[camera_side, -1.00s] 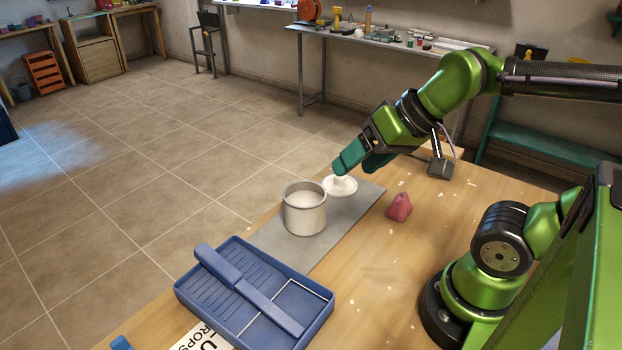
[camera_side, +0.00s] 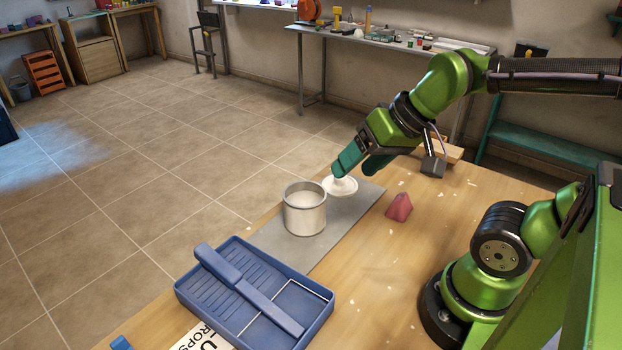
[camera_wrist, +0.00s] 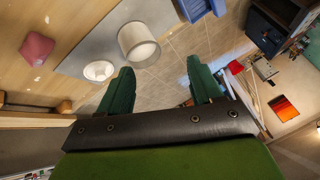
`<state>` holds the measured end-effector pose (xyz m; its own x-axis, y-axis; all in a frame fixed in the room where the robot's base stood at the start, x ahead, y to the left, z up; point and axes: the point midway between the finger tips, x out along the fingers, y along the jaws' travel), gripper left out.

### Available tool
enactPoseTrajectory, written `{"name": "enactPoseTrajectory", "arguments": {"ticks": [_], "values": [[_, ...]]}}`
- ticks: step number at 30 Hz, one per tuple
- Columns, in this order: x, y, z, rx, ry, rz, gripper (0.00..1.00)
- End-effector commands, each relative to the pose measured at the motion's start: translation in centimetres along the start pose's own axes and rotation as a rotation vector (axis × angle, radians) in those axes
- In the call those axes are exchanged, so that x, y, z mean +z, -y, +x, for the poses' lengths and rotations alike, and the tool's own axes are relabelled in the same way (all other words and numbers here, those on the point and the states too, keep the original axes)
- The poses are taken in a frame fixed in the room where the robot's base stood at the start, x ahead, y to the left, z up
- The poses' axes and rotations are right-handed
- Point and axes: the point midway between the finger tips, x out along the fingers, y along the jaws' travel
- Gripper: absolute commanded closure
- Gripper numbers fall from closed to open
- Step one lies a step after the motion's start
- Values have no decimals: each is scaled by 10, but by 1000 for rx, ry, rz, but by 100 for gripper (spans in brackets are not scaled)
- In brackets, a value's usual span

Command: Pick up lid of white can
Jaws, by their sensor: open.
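The white can (camera_side: 305,210) stands upright and open-topped on a grey sheet. In the wrist view the lid (camera_wrist: 99,71) lies beyond the left fingertip, outside the gap between the spread fingers, and the can (camera_wrist: 138,44) stands farther out. My gripper (camera_wrist: 160,78) is open and empty.
A pink lump (camera_side: 399,207) sits on the wooden table right of the grey sheet (camera_side: 277,243). A blue paint tray (camera_side: 322,309) with a blue bar across it lies in front of the can. The table's left edge runs close by the can.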

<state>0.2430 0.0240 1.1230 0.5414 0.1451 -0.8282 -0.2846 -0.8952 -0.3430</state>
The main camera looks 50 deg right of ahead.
Motion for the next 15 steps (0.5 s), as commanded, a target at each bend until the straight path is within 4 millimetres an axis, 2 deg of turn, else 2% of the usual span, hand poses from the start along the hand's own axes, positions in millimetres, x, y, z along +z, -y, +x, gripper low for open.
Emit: {"name": "enactPoseTrajectory", "arguments": {"ticks": [8, 11, 15], "values": [[-78, -38, 38, 165, 142, 126, 35], [-108, -60, 55, 225, 202, 160, 35], [-147, -98, 80, 305, 290, 207, 35]]}}
